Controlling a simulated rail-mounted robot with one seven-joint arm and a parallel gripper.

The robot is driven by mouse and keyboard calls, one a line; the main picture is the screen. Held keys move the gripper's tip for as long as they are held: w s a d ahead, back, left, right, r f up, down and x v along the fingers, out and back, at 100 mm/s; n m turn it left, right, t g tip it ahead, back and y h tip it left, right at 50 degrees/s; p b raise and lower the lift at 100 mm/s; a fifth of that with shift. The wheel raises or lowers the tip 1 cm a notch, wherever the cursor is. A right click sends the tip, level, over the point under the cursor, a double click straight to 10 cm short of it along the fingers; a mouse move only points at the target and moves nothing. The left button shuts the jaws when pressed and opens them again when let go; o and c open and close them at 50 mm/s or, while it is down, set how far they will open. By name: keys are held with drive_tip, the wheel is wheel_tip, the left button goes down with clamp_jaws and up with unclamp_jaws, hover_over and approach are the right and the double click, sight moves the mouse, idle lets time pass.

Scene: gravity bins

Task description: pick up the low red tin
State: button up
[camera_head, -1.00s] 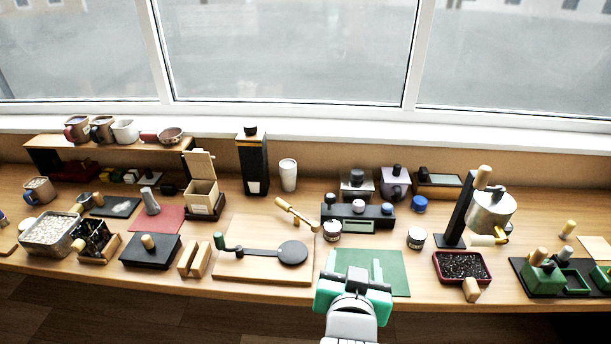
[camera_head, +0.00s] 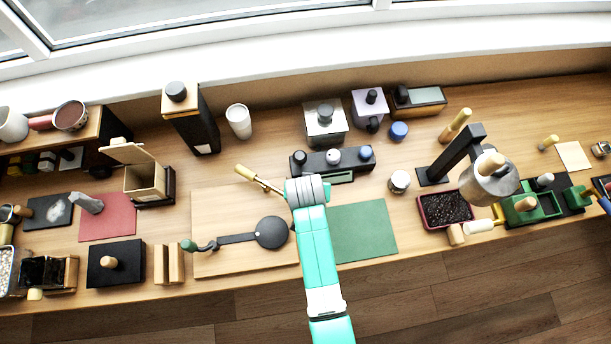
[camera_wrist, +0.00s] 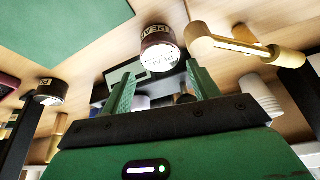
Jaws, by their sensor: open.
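A low tin (camera_wrist: 158,50) with a dark red side and a pale printed lid shows in the wrist view, just beyond and between the fingertips. My gripper (camera_wrist: 161,72) is open, its two green fingers apart with nothing held. In the head view my wrist (camera_head: 308,190) covers that tin and the fingers. A second low tin (camera_head: 399,181) with a pale lid stands to the right on the table. It also shows at the left of the wrist view (camera_wrist: 50,92), with a dark side.
A dark block with several knobs (camera_head: 333,161) stands behind my wrist. A brass-ended wooden handle (camera_head: 258,180) lies close on the left. A green mat (camera_head: 362,232) lies at the front right, bare. A red tray of dark beans (camera_head: 424,220) and a machine stand further right.

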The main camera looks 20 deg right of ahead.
drive_tip(key=x, duration=0.6)
drive_tip(key=shift+f+b, duration=0.15)
drive_tip(key=shift+b, duration=0.2)
drive_tip(key=shift+w, duration=0.1)
drive_tip(key=c, duration=1)
drive_tip(key=shift+r, duration=0.6)
wheel_tip(320, 180, up, 3)
drive_tip(key=shift+f, duration=0.15)
drive_tip(key=s+a, duration=0.1)
drive_tip(key=s, duration=0.4)
drive_tip(key=s+a, duration=0.1)
drive_tip(key=s, duration=0.4)
drive_tip(key=s+a+r+p, duration=0.1)
drive_tip(key=s+a, duration=0.1)
drive_tip(key=s, duration=0.3)
drive_tip(key=shift+s+r, duration=0.1)
drive_tip(key=shift+s, duration=0.2)
